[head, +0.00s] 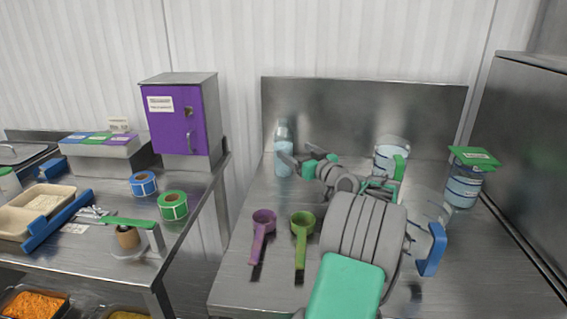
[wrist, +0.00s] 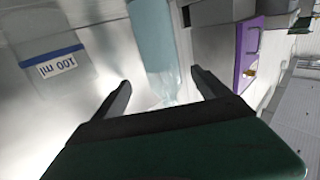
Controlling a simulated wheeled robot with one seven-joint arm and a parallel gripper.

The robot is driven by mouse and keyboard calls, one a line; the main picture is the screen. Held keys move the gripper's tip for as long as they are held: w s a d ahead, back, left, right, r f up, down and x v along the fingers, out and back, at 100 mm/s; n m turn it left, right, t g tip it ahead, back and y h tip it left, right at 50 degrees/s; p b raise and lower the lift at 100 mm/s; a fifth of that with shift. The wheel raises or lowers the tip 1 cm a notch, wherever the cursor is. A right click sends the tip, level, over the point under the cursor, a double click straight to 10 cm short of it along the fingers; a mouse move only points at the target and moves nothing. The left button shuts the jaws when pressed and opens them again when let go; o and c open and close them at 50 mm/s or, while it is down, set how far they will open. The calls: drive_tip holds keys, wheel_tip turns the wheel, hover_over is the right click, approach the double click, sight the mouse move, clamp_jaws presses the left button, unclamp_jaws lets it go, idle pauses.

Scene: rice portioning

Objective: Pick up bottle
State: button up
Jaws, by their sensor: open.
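The bottle (head: 284,150) is a tall, clear bottle with light blue contents. It stands upright at the back left of the right steel table, near the backsplash. My gripper (head: 287,159) is at the bottle in the head view. In the wrist view the bottle (wrist: 155,45) shows between the two open fingers of my gripper (wrist: 160,85). I cannot tell whether either finger touches it.
A green-lidded container (head: 464,178) stands at right. Purple (head: 262,225) and green (head: 302,230) scoops lie in front. A purple box (head: 183,120) stands left.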

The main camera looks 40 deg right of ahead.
sight(283, 145)
drive_tip(key=x, duration=0.2)
drive_tip(key=p+x, duration=0.1)
drive_tip(key=x, duration=0.5)
drive_tip(key=shift+a+f, duration=0.2)
drive_tip(key=shift+f, duration=0.1)
drive_tip(key=shift+c, duration=0.6)
drive_tip(key=shift+r, duration=0.1)
clamp_jaws()
